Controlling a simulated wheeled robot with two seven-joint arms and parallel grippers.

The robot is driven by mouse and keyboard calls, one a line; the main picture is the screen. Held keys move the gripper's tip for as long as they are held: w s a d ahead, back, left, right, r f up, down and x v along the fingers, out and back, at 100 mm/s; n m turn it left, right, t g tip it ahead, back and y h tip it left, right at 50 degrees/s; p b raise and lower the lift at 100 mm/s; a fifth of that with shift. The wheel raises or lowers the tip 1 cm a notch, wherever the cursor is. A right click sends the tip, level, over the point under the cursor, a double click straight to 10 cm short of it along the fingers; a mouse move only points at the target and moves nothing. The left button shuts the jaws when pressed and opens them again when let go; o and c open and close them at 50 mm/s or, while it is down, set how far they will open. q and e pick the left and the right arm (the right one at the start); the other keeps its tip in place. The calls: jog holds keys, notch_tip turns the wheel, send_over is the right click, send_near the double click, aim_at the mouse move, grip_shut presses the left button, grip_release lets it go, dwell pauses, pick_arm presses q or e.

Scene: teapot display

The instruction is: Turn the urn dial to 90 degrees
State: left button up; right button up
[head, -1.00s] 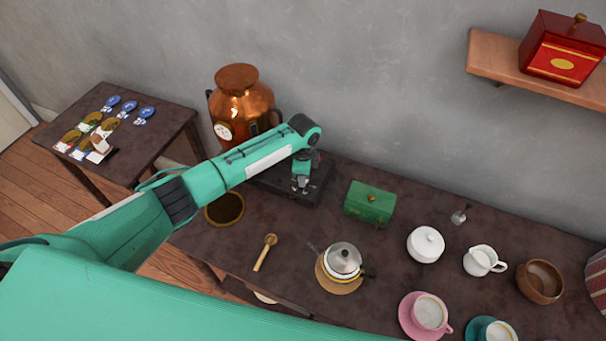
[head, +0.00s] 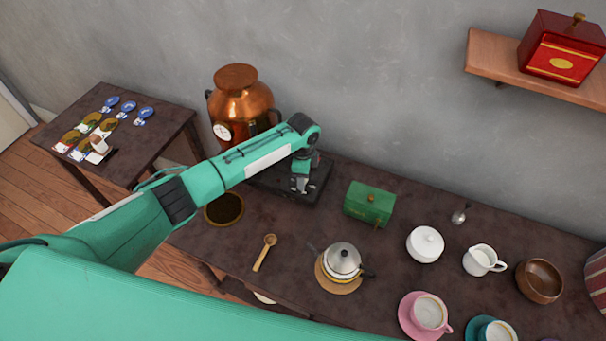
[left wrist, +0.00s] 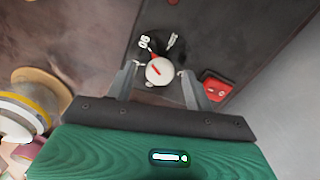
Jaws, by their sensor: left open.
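The dial (left wrist: 160,71) is a pale round knob with a red pointer line, on a dark base plate (head: 318,187) in front of the copper urn (head: 243,106). In the left wrist view the pointer slants toward the upper left, and a white "90" marking (left wrist: 145,43) lies up and left of the knob. My left gripper (head: 300,188) is over the plate. Its open fingers (left wrist: 158,76) stand either side of the dial, with a gap visible. The arm hides the dial in the head view. My right gripper is not in view.
A red switch (left wrist: 216,86) sits on the plate close to the right finger. The grey wall is close behind.

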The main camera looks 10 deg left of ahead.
pick_arm(q)
notch_tip(320, 180, up, 14)
jog(key=b, duration=0.2)
jog(key=shift+f, duration=0.25)
jog(key=shift+f, duration=0.1)
